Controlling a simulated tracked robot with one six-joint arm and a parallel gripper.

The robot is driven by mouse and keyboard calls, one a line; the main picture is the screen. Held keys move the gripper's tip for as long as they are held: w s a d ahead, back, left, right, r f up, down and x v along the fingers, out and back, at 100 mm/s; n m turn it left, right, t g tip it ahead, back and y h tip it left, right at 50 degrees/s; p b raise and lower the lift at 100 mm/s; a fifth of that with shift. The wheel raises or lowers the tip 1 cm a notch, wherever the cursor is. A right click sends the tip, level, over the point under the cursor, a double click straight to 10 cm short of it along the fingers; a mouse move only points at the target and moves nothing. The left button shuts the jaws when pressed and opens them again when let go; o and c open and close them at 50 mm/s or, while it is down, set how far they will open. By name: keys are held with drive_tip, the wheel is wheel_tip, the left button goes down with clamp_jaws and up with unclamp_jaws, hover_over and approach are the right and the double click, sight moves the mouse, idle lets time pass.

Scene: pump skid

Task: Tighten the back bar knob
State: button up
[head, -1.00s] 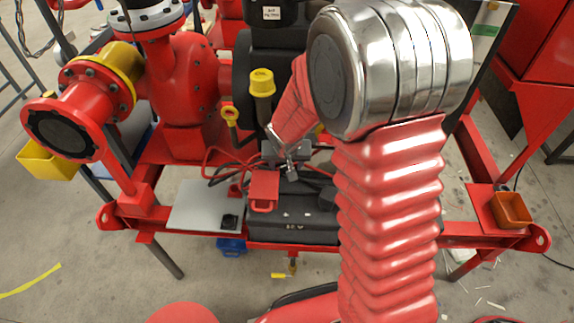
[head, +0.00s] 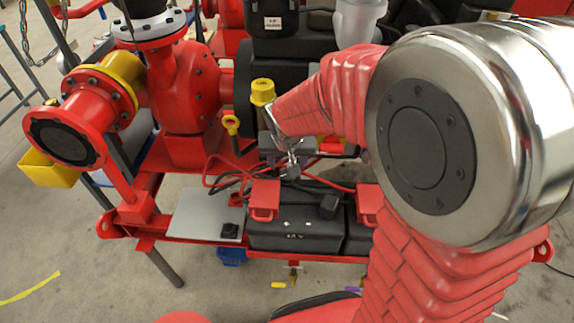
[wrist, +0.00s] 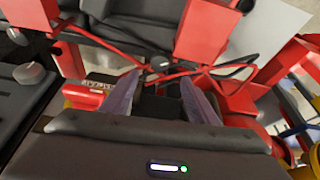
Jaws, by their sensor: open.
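A small dark knob (wrist: 158,64) shows just beyond my fingertips in the wrist view, beside red cables; it looks like the back bar knob. In the head view it is small at the back of the battery (head: 292,236), just below my gripper (head: 290,158). My gripper (wrist: 160,82) is open, with one finger either side of the line to the knob. I cannot tell whether either finger touches it.
Red and black cables run close around my gripper. A grey plate (head: 205,212) lies left of the battery.

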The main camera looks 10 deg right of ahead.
drive_tip(key=shift+v, duration=1.15)
drive_tip(key=s+r+n, duration=0.1)
drive_tip(key=s+r, duration=0.5)
drive_tip(key=s, duration=0.4)
drive_tip(key=s+d+r+n+t+y, duration=0.1)
drive_tip(key=s+r, duration=0.5)
drive_tip(key=s, duration=0.4)
drive_tip(key=shift+s+d+n, duration=0.25)
drive_tip(key=shift+s+n, duration=0.1)
drive_tip(key=shift+n, duration=0.05)
drive_tip(key=shift+r, duration=0.1)
drive_tip(key=shift+c, duration=0.4)
